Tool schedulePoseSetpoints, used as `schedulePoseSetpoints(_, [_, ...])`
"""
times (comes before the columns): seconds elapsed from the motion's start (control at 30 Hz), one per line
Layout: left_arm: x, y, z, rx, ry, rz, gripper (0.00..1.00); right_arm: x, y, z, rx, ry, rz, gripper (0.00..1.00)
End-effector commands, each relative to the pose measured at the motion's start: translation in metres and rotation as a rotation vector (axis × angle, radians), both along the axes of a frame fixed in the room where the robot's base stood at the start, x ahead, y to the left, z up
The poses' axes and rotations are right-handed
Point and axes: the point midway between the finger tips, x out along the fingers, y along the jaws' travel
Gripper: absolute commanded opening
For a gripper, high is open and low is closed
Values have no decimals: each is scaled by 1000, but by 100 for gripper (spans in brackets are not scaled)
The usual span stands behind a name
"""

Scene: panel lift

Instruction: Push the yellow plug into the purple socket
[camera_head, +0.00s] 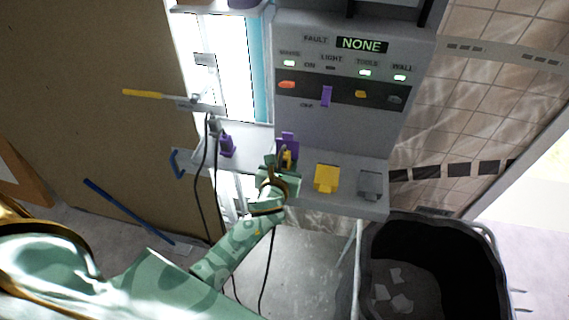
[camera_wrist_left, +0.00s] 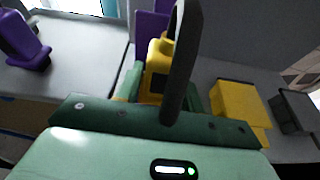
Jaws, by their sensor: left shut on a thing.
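My left gripper (camera_head: 284,168) is shut on the yellow plug (camera_head: 287,157) at the panel's shelf. The plug also shows between the fingers in the left wrist view (camera_wrist_left: 157,58), with a dark cable rising from it across the picture. The purple socket (camera_head: 288,138) stands directly behind the plug; in the left wrist view its purple face (camera_wrist_left: 150,24) shows above and behind the plug. The gripper and cable hide where the two meet, so I cannot tell whether the plug is inside. My right gripper is not in view.
A yellow socket (camera_head: 326,178) and a grey socket (camera_head: 368,184) sit to the right on the shelf. A purple plug (camera_head: 227,146) stands left. Above, the panel display (camera_head: 361,44) reads NONE. A black bin (camera_head: 440,265) stands lower right. Black cables hang at left.

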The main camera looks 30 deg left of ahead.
Motion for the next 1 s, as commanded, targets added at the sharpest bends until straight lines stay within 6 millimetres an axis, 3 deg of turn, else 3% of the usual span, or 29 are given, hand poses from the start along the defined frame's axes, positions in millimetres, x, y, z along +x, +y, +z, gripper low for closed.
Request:
schedulePoseSetpoints(0.1, [-1,0,-5,0,5,0,11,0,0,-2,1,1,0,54])
schedulePoseSetpoints(0.13, [-1,0,-4,0,5,0,46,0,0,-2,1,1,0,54])
schedulePoseSetpoints(0.2, [-1,0,-4,0,5,0,64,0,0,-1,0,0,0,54])
schedulePoseSetpoints(0.53, [-2,-1,-3,0,4,0,64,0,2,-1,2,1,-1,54])
schedulePoseSetpoints(0.67, [-13,-3,2,1,4,-1,64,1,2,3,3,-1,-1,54])
schedulePoseSetpoints(1.0, [-94,-25,29,-1,6,-2,64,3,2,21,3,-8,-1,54])
